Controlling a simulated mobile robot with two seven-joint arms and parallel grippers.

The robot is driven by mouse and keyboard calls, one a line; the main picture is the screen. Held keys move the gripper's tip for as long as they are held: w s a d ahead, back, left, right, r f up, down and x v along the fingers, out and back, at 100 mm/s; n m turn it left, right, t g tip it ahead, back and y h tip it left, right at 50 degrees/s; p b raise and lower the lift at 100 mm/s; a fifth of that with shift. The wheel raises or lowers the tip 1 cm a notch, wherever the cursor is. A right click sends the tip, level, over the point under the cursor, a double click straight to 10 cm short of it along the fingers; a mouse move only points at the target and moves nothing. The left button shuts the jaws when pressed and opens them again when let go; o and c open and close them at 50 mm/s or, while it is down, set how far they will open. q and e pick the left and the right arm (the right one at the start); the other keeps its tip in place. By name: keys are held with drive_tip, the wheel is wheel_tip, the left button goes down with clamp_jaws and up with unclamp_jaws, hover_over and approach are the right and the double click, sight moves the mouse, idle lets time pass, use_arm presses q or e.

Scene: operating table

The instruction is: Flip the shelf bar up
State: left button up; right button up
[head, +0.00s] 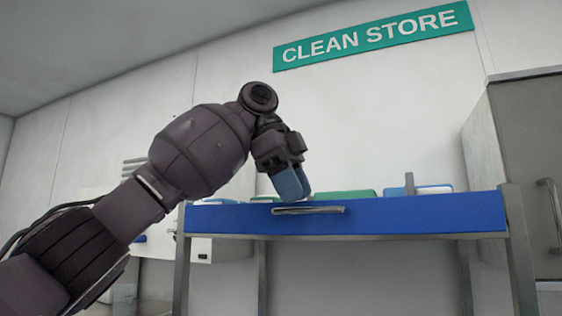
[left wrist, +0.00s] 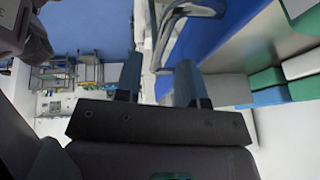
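The shelf bar (head: 322,210) is a thin silver bar on the front edge of the blue shelf (head: 420,217) in the head view. It lies low and roughly level there. It also shows as a bent metal bar (left wrist: 183,16) at the top of the left wrist view. My left gripper (head: 291,188) reaches down from above, with its blue fingertips just over the bar and close to the shelf's front edge. In the left wrist view its two fingers (left wrist: 158,82) stand apart with nothing seen clamped between them. Whether a finger touches the bar cannot be told. My right gripper is not in view.
Green and pale blue packs (head: 345,196) lie on the shelf behind its front edge. A metal post (head: 518,250) holds the shelf at the right. A grey cabinet (head: 530,140) stands at the far right.

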use_arm(q)
drive_tip(key=v, duration=0.6)
drive_tip(key=shift+a+r, duration=0.2)
drive_tip(key=shift+r, duration=0.15)
idle(0.4)
